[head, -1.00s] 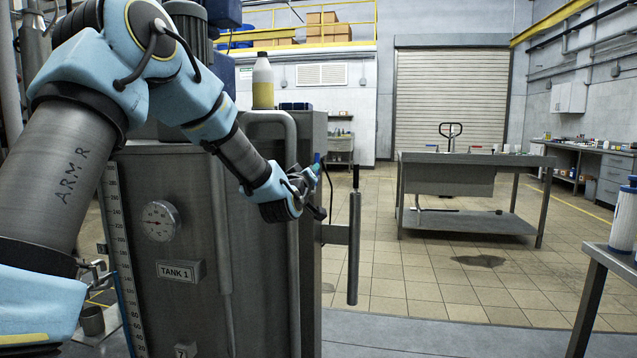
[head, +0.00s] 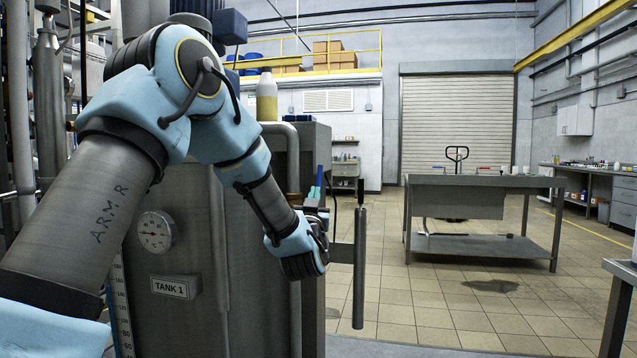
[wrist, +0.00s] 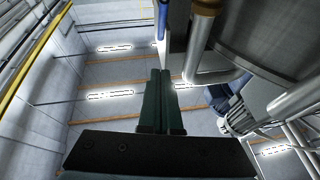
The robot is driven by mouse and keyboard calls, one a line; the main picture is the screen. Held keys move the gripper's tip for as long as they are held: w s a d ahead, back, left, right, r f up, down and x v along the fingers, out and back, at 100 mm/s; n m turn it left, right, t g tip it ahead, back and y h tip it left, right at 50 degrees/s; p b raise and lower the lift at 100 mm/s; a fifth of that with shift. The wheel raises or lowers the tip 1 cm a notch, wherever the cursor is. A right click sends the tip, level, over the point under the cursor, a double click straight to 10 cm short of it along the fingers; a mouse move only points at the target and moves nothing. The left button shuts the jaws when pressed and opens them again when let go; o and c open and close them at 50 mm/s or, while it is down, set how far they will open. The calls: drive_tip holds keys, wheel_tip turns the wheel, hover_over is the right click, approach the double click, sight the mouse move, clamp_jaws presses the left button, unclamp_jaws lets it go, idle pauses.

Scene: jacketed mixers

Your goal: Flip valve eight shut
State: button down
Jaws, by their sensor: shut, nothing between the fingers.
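My gripper (wrist: 160,75) is shut and empty, with its two dark green fingers pressed together in the wrist view. In the head view my gripper (head: 313,193) points upward beside the right side of the tank, partly hidden by my wrist. A narrow blue handle (wrist: 161,20) shows just beyond the fingertips in the wrist view. The blue handle (head: 319,174) also shows as a small upright strip in the head view. I cannot tell whether the fingers touch it. No number eight is readable, so I cannot confirm which valve this is.
The grey tank marked TANK 1 (head: 223,280) stands close on the left, with a dial gauge (head: 156,232). A vertical metal bar (head: 360,268) stands right of my gripper. A pipe (wrist: 193,45) runs close right of the fingers. Open tiled floor leads to a steel table (head: 480,185).

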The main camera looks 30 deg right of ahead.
drive_tip(key=p, duration=0.3)
approach(320, 174)
wheel_tip(320, 174, up, 4)
drive_tip(key=w+d, duration=0.1)
drive_tip(key=w, duration=0.1)
drive_tip(key=shift+w+d+f, duration=0.6)
drive_tip(key=shift+w+d, duration=0.05)
drive_tip(key=shift+w, duration=0.2)
drive_tip(key=shift+w+d+f, duration=0.25)
drive_tip(key=shift+w+d, duration=0.05)
drive_tip(key=shift+w, duration=0.15)
drive_tip(key=shift+r+p, duration=0.1)
drive_tip(key=shift+p, duration=0.3)
